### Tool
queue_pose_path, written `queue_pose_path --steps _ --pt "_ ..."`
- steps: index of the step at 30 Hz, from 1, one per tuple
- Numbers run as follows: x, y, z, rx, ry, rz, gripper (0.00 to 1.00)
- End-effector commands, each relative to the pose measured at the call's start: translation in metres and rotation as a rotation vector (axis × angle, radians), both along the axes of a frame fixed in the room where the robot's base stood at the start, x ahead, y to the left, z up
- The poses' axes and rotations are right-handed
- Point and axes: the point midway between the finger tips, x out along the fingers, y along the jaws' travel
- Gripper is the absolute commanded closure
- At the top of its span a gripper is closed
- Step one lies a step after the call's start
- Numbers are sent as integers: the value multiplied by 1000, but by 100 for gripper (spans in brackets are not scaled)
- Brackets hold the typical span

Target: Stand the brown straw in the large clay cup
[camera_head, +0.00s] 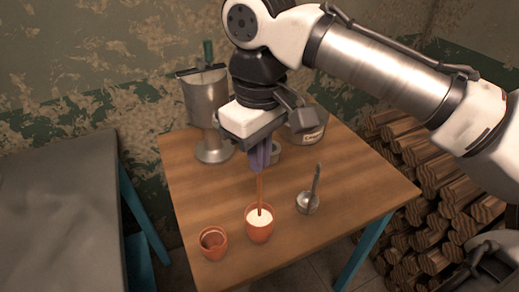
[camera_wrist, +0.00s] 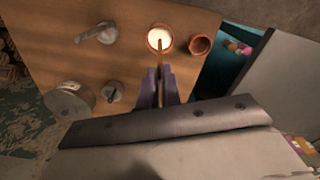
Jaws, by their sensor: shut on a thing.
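The large clay cup (camera_head: 259,229) stands upright near the front of the wooden table, with white milk inside. It also shows in the wrist view (camera_wrist: 150,45). The brown straw (camera_head: 260,190) is thin and roughly upright, its lower end at the milk inside the cup's rim. My gripper (camera_head: 261,157) is above the cup, its purple fingers shut on the straw's upper part. In the wrist view the straw (camera_wrist: 159,62) runs from between the fingertips (camera_wrist: 158,85) toward the cup. How deep the straw's end is cannot be told.
A smaller clay cup (camera_head: 212,243) stands left of the large one. A metal ladle (camera_head: 308,202) lies to the right. A metal grinder-like vessel (camera_head: 208,110), a pot (camera_head: 306,128) and a small grey container (camera_head: 274,154) stand behind. The table's front edge is close.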

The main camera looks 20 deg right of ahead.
Motion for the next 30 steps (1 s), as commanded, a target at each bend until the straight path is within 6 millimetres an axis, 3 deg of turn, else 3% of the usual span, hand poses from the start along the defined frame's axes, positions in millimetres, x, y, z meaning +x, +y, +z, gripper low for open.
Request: queue_pose_path --steps 21,30 --pt "0 0 -66 1 0 0 100" --pt "0 0 -73 0 0 0 100"
